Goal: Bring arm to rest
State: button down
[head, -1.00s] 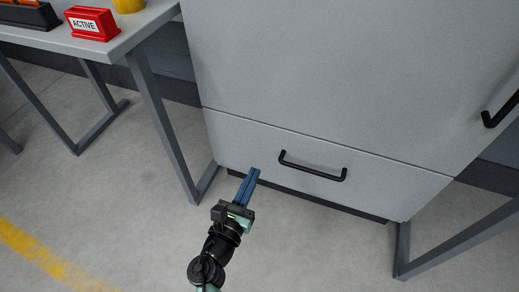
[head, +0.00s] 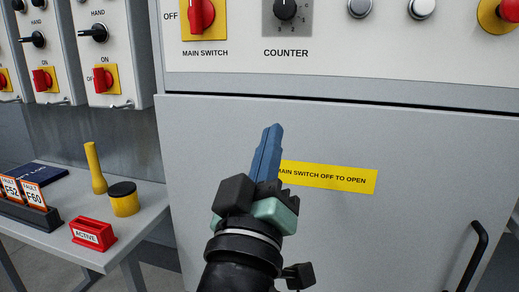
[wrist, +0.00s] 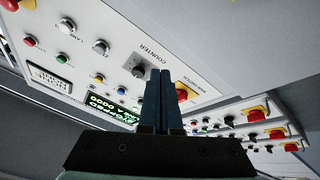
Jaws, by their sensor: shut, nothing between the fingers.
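My gripper (head: 272,138) is raised in front of the grey cabinet door (head: 400,235), its blue fingers together and pointing up. Nothing is between the fingers. It covers the left end of the yellow label (head: 335,178), which reads "main switch off to open". In the wrist view my gripper (wrist: 166,75) shows shut fingers pointing towards the control panel (wrist: 70,45), which appears tilted. The fingers look apart from the door, but the exact gap cannot be told.
The main switch (head: 203,15) and counter knob (head: 286,10) are above. A black door handle (head: 474,255) is at right. Side panels (head: 105,50) hang behind.

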jog(key=s+r+m+t+y+p, duration=0.1)
jog(key=s+r+t+y+p, duration=0.1)
jog(key=s+r, duration=0.35)
jog(key=s+a+r+m+t+y+p, duration=0.1)
jog(key=s+r+m+p, duration=0.15)
jog(key=r, duration=0.65)
jog(key=s+r+m+t+y+p, duration=0.1)
jog(key=s+r+t+y+p, duration=0.1)
jog(key=s+r, duration=0.45)
notch_tip(320, 180, up, 35)
jog(key=w+p, duration=0.2)
jog(key=p, duration=3.2)
jog(key=shift+a+r+p, duration=0.15)
jog(key=shift+a+p, duration=0.1)
jog(key=shift+p, duration=0.05)
jog(key=shift+w, duration=0.1)
